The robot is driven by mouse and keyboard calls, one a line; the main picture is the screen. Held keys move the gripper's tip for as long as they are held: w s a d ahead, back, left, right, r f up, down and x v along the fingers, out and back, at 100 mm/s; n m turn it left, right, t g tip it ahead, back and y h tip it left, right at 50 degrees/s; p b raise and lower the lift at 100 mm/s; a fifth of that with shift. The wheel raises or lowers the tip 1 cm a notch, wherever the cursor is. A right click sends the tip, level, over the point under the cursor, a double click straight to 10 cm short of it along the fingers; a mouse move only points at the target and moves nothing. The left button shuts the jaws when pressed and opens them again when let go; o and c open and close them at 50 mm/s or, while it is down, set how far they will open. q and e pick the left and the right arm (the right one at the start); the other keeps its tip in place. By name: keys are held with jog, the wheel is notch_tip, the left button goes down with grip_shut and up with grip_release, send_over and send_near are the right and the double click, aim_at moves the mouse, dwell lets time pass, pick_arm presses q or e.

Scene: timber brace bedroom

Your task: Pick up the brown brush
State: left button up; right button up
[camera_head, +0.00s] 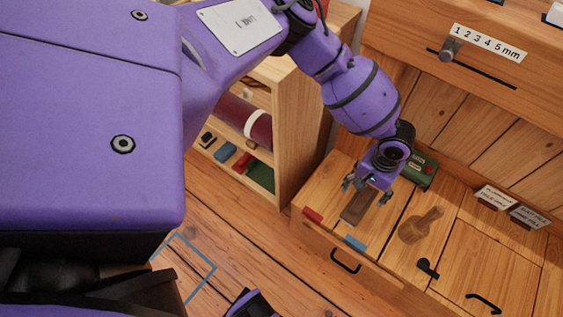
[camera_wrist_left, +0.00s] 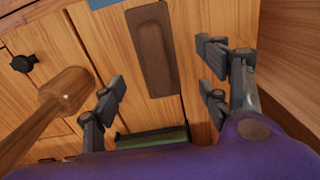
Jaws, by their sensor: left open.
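A dark brown flat rectangular piece (camera_head: 357,207), which looks like the brown brush, lies on the wooden bench top. In the left wrist view the brown brush (camera_wrist_left: 153,48) shows a raised darker strip along its length. My left gripper (camera_head: 366,191) is above its far end, pointing down. In the left wrist view my left gripper's fingers (camera_wrist_left: 160,85) are spread apart with nothing between them, and the brush lies below and between them. Whether they touch it is unclear. My right gripper is not seen.
A lighter wooden paddle-shaped tool (camera_head: 420,225) lies to the right; it also shows in the wrist view (camera_wrist_left: 50,105). A green box (camera_head: 420,169) stands behind the gripper. Red (camera_head: 313,215) and blue (camera_head: 355,243) pieces are at the front edge. A shelf unit (camera_head: 300,135) stands left.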

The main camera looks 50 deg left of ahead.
aim_at(363, 198)
pick_arm(q)
jog(key=f, duration=0.1)
jog(key=f+b, duration=0.1)
jog(key=f, duration=0.1)
jog(key=f+b, duration=0.1)
jog(key=f, duration=0.1)
jog(key=shift+d, duration=0.25)
jog(key=shift+f, duration=0.3)
jog(key=c, duration=1.4)
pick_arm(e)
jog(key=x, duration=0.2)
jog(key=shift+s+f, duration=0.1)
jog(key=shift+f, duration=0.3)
